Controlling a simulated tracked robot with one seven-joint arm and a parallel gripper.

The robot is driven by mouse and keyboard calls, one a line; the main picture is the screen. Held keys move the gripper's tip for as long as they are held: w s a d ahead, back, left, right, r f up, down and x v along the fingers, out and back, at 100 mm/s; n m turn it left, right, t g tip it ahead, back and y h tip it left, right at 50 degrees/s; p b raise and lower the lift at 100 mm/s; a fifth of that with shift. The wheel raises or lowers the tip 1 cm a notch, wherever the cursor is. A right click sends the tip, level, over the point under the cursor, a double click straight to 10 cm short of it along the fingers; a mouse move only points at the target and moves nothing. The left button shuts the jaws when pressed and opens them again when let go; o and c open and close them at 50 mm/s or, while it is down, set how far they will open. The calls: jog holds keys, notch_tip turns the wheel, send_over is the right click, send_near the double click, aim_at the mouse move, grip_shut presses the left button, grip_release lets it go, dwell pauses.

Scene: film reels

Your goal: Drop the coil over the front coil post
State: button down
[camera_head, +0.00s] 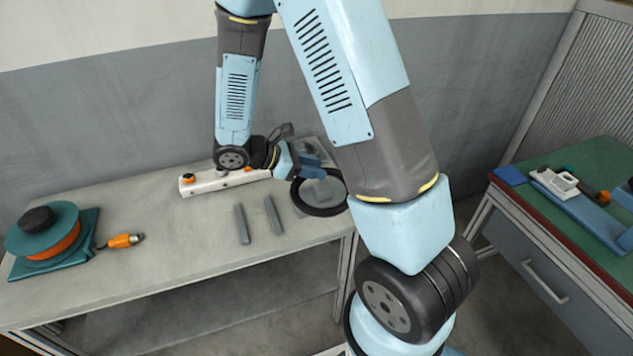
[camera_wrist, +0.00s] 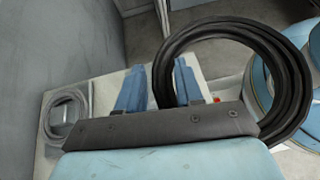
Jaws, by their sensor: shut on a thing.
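The black coil (camera_head: 313,211) is a thick ring of cable near the table's right end in the head view. It shows large at the upper right of the wrist view (camera_wrist: 292,75). My gripper (camera_wrist: 160,85) is shut on the coil's near side, with its blue fingers either side of the cable. In the head view my gripper (camera_head: 310,160) is at the coil's upper left edge. A grey surface shows through the ring. A second, grey coil (camera_wrist: 47,126) lies around a small block at the left of the wrist view. I cannot clearly make out the front coil post.
Two grey bars (camera_head: 242,224) (camera_head: 272,214) are on the table (camera_head: 180,245) left of the coil. A white power strip (camera_head: 205,184) lies behind them, and a teal cable reel (camera_head: 35,232) stands far left. A green-topped bench (camera_head: 560,212) is at right.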

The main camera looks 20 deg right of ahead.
jog(key=w+d+f, duration=0.1)
jog(key=w+f, duration=0.1)
jog(key=w, duration=0.1)
jog(key=w+d+f, duration=0.1)
jog(key=w+f, duration=0.2)
jog(key=w, duration=0.1)
jog(key=w+d+f, duration=0.2)
jog(key=w+f, duration=0.1)
jog(key=shift+w+f, duration=0.2)
jog(key=shift+w+d+f, duration=0.1)
jog(key=shift+w+f, duration=0.05)
jog(key=shift+f, duration=0.75)
jog(key=shift+w+f, duration=0.1)
jog(key=shift+f, duration=0.8)
jog(key=c, duration=1)
grip_release()
